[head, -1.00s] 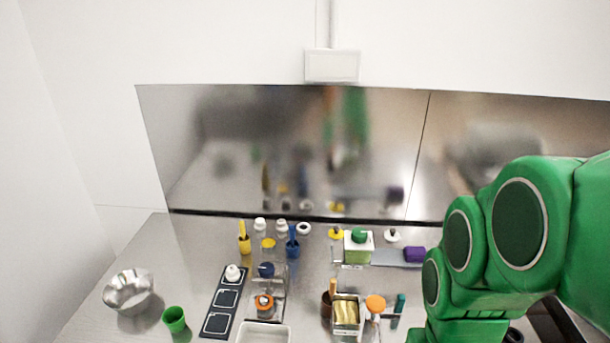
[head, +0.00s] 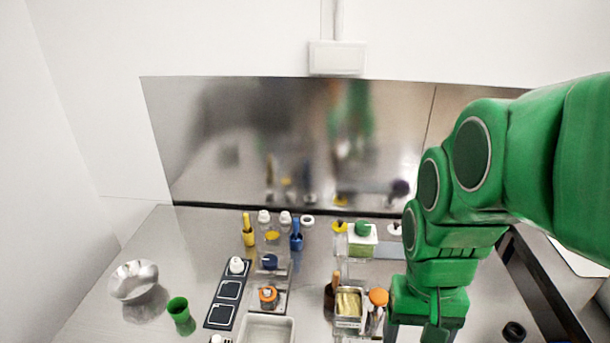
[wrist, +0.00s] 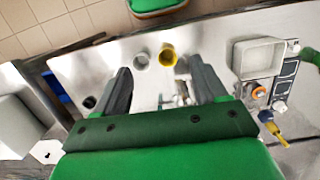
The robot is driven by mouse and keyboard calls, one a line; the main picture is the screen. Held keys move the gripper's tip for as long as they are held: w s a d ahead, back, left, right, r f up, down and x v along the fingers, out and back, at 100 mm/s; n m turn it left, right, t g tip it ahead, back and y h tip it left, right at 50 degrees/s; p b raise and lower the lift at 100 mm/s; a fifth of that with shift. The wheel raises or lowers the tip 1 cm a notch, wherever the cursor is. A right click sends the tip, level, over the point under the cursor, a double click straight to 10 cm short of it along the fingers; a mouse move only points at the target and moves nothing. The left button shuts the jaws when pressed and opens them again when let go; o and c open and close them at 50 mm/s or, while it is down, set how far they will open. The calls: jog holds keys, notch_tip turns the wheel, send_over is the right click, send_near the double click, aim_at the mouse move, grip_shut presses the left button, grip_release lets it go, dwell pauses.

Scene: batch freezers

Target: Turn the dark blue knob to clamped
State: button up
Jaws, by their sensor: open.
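The dark blue knob (head: 270,262) sits on a small fixture on the steel counter, left of centre in the head view and just behind an orange knob (head: 268,293). A small dark blue thing, probably this knob, shows at the right of the wrist view (wrist: 265,116). The pictures are too small to tell which way the knob is turned. My gripper (wrist: 160,66) is open and empty, its two dark fingers spread above the counter. It is apart from the knob, well to its right in the head view, where its fingers are out of sight.
A black panel (head: 223,314) lies left of the knob. A white tray (head: 294,331) is in front. A metal bowl (head: 134,281) and green cup (head: 179,311) are at the left.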

jog(key=w+a, duration=0.5)
jog(key=w, duration=0.5)
jog(key=m+t, duration=0.2)
send_over(271, 259)
jog(key=f, duration=0.9)
jog(key=shift+s+d+f, duration=0.1)
jog(key=shift+d+f, duration=0.2)
jog(key=shift+f, duration=0.1)
jog(key=shift+a+f+m, duration=0.2)
jog(key=shift+a+m, duration=0.1)
jog(key=shift+a, duration=0.1)
jog(key=shift+f, duration=3.85)
